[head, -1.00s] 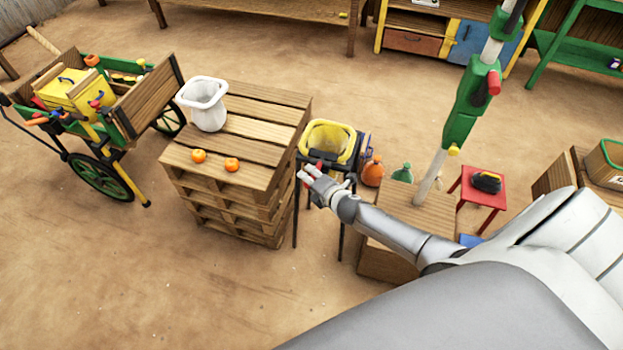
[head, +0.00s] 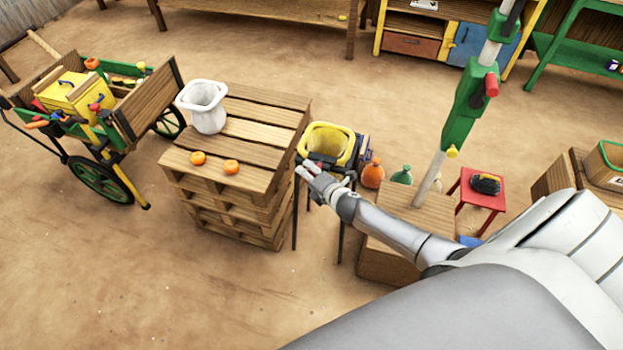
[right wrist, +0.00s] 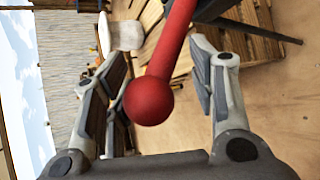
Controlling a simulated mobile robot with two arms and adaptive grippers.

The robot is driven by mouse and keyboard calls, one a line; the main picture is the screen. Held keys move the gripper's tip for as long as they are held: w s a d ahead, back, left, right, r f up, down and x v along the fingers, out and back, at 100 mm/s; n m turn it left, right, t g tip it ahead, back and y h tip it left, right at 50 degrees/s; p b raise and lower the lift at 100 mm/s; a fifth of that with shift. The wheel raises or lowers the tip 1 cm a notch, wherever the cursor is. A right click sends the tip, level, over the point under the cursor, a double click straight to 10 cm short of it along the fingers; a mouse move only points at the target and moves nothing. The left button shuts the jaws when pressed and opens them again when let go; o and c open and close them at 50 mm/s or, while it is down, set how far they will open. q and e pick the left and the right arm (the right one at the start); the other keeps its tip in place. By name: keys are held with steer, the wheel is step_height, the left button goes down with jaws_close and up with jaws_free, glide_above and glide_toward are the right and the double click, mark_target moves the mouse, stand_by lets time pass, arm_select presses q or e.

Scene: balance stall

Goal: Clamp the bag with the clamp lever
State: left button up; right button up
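The yellow bag (head: 345,130) hangs open-mouthed in a dark-legged stand (head: 342,240), right of the pallet stack. The clamp lever (right wrist: 172,50) is a red rod with a round red knob (right wrist: 149,101), in the right wrist view. My right gripper (head: 308,172) is at the front left of the bag's rim in the head view. In the right wrist view its fingers (right wrist: 165,95) are spread on both sides of the lever, with visible gaps, so it is open and not gripping. In the head view the lever is hidden by the hand. My left gripper is not in view.
A pallet stack (head: 262,130) left of the stand carries a white container (head: 208,118) and two orange fruits (head: 231,166). Orange (head: 372,173) and green (head: 402,175) sacks, a wooden crate and a red stool (head: 497,196) stand right. Open floor lies in front left.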

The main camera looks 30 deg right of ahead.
steer(key=shift+s+a+f, duration=0.1)
steer(key=shift+f, duration=0.15)
steer(key=shift+r, duration=0.15)
steer(key=shift+s+r+p, duration=0.45)
steer(key=shift+r+p, duration=0.1)
steer(key=shift+p, duration=0.2)
steer(key=s+d+r+p, duration=0.2)
steer(key=s+r+p, duration=0.5)
steer(key=shift+s+d+r, duration=0.2)
steer(key=shift+s+r, duration=0.05)
steer(key=shift+s, duration=0.05)
steer(key=shift+p, duration=0.3)
steer(key=v, duration=1.2)
stand_by(0.6)
